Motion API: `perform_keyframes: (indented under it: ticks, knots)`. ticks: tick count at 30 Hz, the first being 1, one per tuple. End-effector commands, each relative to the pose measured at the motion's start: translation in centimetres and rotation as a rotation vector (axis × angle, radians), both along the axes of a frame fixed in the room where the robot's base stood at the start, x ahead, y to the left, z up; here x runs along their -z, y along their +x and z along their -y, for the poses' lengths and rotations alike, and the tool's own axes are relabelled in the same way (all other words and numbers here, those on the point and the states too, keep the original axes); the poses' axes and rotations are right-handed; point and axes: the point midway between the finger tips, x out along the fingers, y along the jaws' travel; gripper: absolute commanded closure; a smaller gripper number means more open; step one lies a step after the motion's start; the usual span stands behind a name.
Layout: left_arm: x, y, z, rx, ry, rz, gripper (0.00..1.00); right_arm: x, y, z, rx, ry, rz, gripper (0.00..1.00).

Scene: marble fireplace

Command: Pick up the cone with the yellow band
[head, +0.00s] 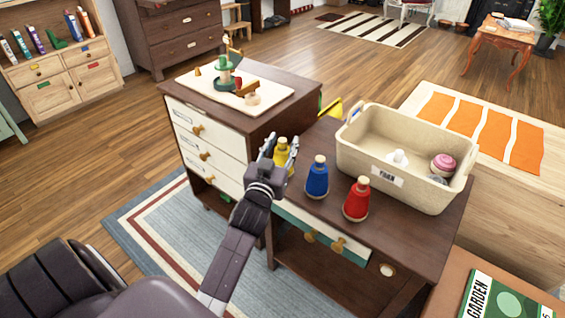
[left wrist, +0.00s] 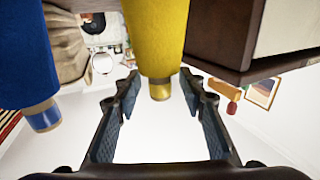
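The yellow cone (head: 282,158) has a pale wooden tip and stands on the dark wooden cabinet top (head: 408,232). My left gripper (head: 280,145) is at it, with a finger on either side. In the left wrist view, the yellow cone (left wrist: 158,35) appears upside down, its tip between the spread fingers (left wrist: 160,85) with gaps on both sides. The left gripper is open and holds nothing. A blue cone (head: 317,178) stands just right of the yellow one, and it shows at the left of the wrist view (left wrist: 25,60). My right gripper is not in view.
A red cone (head: 356,202) stands right of the blue one. A beige bin (head: 415,190) with a few items stands behind them. A taller drawer cabinet (head: 210,150) with a tray (head: 200,79) of small objects stands left. A green book (head: 505,300) lies at lower right.

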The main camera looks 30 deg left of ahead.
Motion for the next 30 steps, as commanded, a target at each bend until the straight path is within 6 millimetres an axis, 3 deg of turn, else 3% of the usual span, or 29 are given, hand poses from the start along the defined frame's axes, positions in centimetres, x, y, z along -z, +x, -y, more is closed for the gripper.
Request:
perform_keyframes:
  ticks: [6,17,30]
  knots:
    - [-0.04,0.08,-0.02,0.000,0.000,0.000,0.62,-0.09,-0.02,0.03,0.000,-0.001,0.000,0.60]
    - [-0.02,0.05,-0.02,0.000,0.000,0.000,1.00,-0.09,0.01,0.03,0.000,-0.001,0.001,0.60]
    - [-0.13,0.05,-0.01,0.000,0.000,0.001,1.00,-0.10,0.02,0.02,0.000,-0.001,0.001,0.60]
